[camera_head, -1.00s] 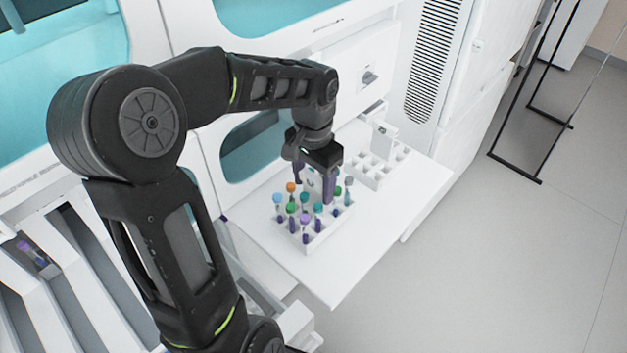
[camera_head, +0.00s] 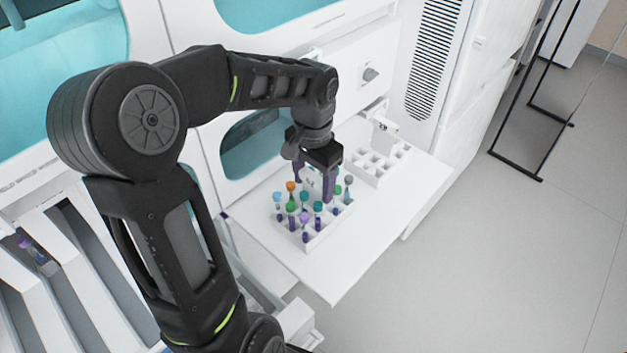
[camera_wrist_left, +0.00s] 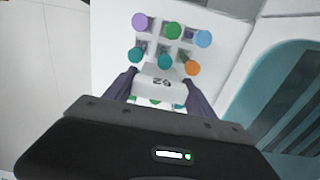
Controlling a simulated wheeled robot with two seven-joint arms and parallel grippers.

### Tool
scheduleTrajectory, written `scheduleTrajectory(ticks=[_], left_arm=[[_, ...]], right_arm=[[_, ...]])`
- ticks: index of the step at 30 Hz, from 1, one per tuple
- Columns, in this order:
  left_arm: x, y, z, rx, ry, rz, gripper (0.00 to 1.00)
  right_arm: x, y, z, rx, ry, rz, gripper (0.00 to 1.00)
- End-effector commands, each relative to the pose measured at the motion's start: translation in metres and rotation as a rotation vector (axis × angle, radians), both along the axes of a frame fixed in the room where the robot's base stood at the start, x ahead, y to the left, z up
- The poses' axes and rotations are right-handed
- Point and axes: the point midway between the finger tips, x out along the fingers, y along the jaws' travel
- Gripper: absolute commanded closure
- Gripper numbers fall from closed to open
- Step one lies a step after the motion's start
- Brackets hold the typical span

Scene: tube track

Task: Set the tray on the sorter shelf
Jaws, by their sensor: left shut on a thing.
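The white tray (camera_head: 318,240) with several coloured-cap tubes is at the white sorter shelf (camera_head: 345,280); I cannot tell whether it rests on it or hangs just above. My left gripper (camera_head: 315,185) comes down from above and is shut on the tray's raised middle handle. In the left wrist view the fingers (camera_wrist_left: 160,95) sit on both sides of the handle plate (camera_wrist_left: 162,84), which carries a number. Tubes with purple, green, blue, teal and orange caps show beyond it. The gripper hides part of the tray. My right gripper is not in view.
A second white tray (camera_head: 370,170), with empty slots and its own handle, stands on the shelf behind and to the right. The machine's white front with a teal window (camera_head: 255,145) borders the shelf. Bare shelf lies at the front and right. Slanted channels (camera_head: 60,290) are at left.

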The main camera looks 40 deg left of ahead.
Motion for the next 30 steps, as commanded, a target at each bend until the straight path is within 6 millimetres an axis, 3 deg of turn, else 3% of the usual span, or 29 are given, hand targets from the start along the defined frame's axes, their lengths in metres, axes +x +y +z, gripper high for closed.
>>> scheduleTrajectory(ticks=[30], left_arm=[[0.000,0.000,-0.014,0.000,0.000,-0.001,0.85]], right_arm=[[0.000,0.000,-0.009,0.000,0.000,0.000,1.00]])
